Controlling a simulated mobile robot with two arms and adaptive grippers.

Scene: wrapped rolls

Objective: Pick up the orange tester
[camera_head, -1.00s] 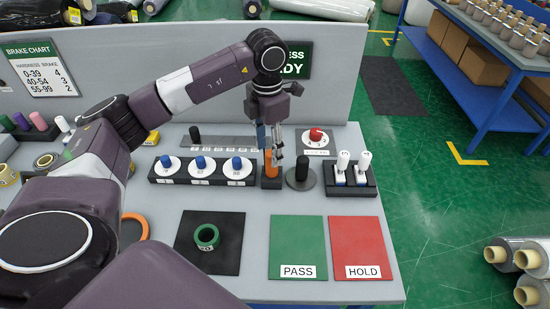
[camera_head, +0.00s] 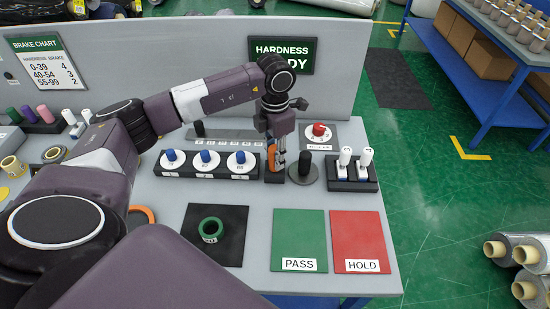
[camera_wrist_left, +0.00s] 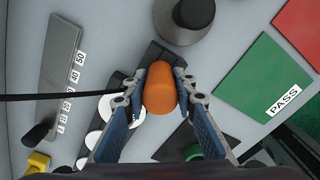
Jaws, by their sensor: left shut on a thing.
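The orange tester (camera_head: 269,160) stands upright in its dark holder at the right end of the row of blue-knobbed dials in the head view. In the left wrist view the orange tester (camera_wrist_left: 161,95) lies between the two finger pads. My left gripper (camera_head: 281,160) is shut on it from above, with a finger on each side. The fingers hide part of the tester in the head view. My right gripper is in neither view.
Close right of the tester are a black knob on a round base (camera_head: 304,168) and two white-handled tools in a stand (camera_head: 351,184). A red knob (camera_head: 319,130) sits behind. The green PASS mat (camera_head: 300,235) and red HOLD mat (camera_head: 360,235) are clear.

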